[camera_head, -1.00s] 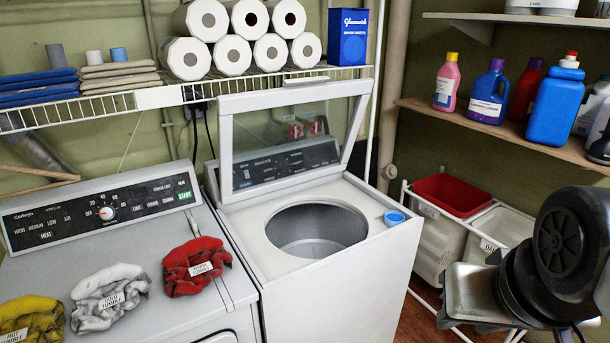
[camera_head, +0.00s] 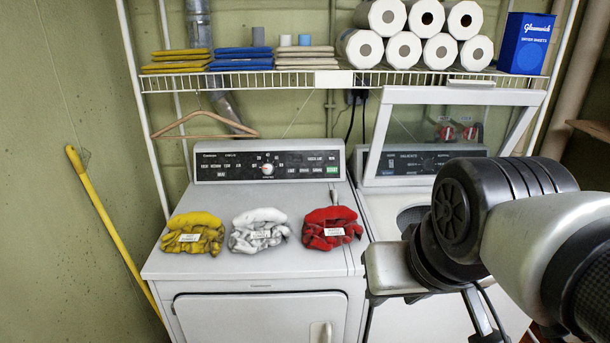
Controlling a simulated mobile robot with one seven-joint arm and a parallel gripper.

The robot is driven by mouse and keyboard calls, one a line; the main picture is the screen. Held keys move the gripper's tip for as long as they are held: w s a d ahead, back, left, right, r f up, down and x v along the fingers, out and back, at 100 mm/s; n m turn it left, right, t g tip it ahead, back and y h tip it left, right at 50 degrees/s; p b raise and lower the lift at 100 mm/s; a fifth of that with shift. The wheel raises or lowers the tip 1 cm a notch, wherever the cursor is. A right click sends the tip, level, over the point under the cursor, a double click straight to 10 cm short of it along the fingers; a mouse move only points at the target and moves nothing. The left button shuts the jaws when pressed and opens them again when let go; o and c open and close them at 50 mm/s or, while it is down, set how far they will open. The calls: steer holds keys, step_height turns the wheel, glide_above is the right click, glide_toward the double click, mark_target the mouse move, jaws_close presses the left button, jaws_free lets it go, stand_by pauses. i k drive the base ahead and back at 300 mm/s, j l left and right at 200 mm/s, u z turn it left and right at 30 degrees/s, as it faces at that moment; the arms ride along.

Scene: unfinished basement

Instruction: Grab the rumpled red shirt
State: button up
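The rumpled red shirt (camera_head: 331,227) lies in a small heap on top of the white dryer (camera_head: 240,268), at its right side, with a white label on its front. A rumpled white garment (camera_head: 259,231) lies to its left, and a rumpled yellow one (camera_head: 193,234) lies farther left. Each has a label. My arm (camera_head: 520,230) reaches in from the right, in front of the washer and to the right of the red shirt, apart from it. My gripper's fingers cannot be made out clearly, and I see nothing held.
The washer (camera_head: 384,227), lid raised, stands right of the dryer, partly hidden by my arm. A wire shelf (camera_head: 230,82) above holds folded cloths, paper rolls and a blue box (camera_head: 525,43). A yellow pole (camera_head: 110,225) leans at left. A hanger (camera_head: 200,124) hangs under the shelf.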

mark_target(327, 229)
steer(key=i+l, duration=0.3)
steer(key=i, duration=0.15)
steer(key=i+l, duration=0.25)
steer(key=i, duration=0.15)
